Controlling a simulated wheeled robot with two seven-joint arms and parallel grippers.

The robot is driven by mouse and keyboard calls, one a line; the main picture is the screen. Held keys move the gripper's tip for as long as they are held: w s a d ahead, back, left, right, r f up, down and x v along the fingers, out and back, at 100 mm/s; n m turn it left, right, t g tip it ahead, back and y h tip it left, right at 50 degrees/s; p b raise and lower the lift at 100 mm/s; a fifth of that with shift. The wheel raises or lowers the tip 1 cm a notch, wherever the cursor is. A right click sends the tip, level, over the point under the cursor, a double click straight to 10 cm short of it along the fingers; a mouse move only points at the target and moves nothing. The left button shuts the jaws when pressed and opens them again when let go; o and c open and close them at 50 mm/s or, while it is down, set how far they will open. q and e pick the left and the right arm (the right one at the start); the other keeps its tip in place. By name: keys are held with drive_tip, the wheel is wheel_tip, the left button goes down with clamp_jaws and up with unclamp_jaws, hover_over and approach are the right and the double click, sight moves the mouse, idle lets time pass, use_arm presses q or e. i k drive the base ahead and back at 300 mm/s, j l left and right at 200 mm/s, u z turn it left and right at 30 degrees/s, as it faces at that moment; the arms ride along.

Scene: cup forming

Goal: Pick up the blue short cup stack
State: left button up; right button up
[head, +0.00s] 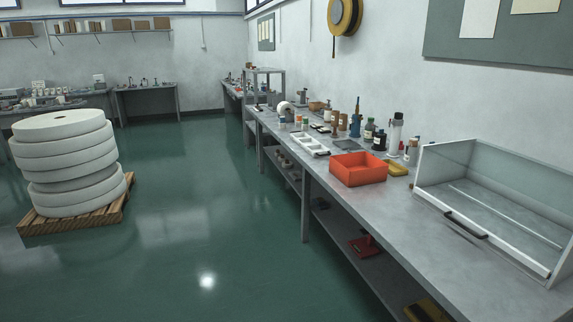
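I cannot make out a blue short cup stack in the head view. A small blue upright item (355,126) stands among bottles toward the back of the long workbench (440,222); it is too small to tell what it is. Neither of my grippers shows in this view.
A red-orange bin (358,169) and a clear-walled tray with a black handle (505,207) stand on the bench. Bottles and a white compartment tray (305,143) are farther along. Stacked white rolls (66,163) sit on a pallet at left. The green floor (210,215) between is clear.

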sight(282, 123)
drive_tip(key=i+j+u, duration=0.3)
drive_tip(key=i, duration=0.55)
drive_tip(key=i+u, duration=0.3)
drive_tip(key=i, duration=3.1)
drive_tip(key=i+z, duration=0.1)
drive_tip(key=i, duration=0.6)
drive_tip(key=i+j+z, duration=0.15)
drive_tip(key=i, duration=0.55)
drive_tip(key=l, duration=0.05)
